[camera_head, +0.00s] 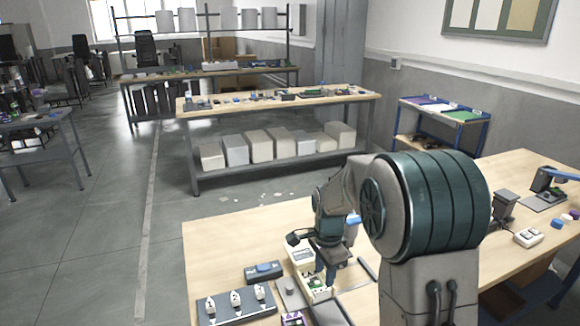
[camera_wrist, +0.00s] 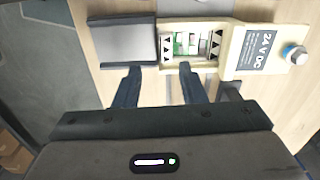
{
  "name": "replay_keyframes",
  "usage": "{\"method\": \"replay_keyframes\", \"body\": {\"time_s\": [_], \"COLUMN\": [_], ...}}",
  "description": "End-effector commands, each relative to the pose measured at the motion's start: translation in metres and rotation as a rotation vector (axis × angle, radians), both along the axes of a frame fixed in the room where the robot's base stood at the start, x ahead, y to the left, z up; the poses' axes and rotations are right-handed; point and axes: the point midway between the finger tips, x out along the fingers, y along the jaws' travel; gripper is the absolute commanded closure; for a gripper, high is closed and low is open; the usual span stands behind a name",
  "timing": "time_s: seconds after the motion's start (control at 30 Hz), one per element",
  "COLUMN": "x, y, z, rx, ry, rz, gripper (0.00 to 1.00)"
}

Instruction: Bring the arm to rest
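My gripper (camera_head: 331,272) is at the end of my arm, low over the front part of the wooden table (camera_head: 225,232). In the wrist view my gripper (camera_wrist: 160,88) has its two dark fingers spread apart with nothing between them. The fingertips are at the near edge of a cream box (camera_wrist: 187,42) with a green circuit board inside. I cannot tell whether they touch it.
A grey-lidded box (camera_wrist: 128,42) lies left of the cream box. A dark tray (camera_head: 238,306) with numbered pieces and a blue-grey device (camera_head: 263,271) lie on the table's left. A small black stand (camera_head: 505,207) and a white device (camera_head: 528,237) stand at the right. The table's back left is bare.

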Motion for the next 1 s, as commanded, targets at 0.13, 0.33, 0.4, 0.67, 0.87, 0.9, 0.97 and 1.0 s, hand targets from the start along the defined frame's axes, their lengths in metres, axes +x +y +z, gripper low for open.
{"method": "replay_keyframes", "body": {"time_s": [0.13, 0.33, 0.4, 0.67, 0.87, 0.9, 0.97, 1.0], "x": [-0.028, -0.08, -0.1, -0.173, -0.215, -0.221, -0.227, -0.23], "y": [-0.006, -0.016, -0.019, -0.028, -0.032, -0.032, -0.033, -0.033], "z": [0.032, 0.072, 0.082, 0.104, 0.106, 0.105, 0.105, 0.104], "rx": [0.0, -0.018, -0.029, -0.091, -0.144, -0.152, -0.163, -0.167], "ry": [-0.04, -0.103, -0.122, -0.192, -0.225, -0.228, -0.232, -0.233], "rz": [0.15, 0.428, 0.526, 0.882, 1.103, 1.133, 1.167, 1.184], "gripper": [0.63, 0.63, 0.63, 0.63, 0.63, 0.63, 0.63, 0.63]}}
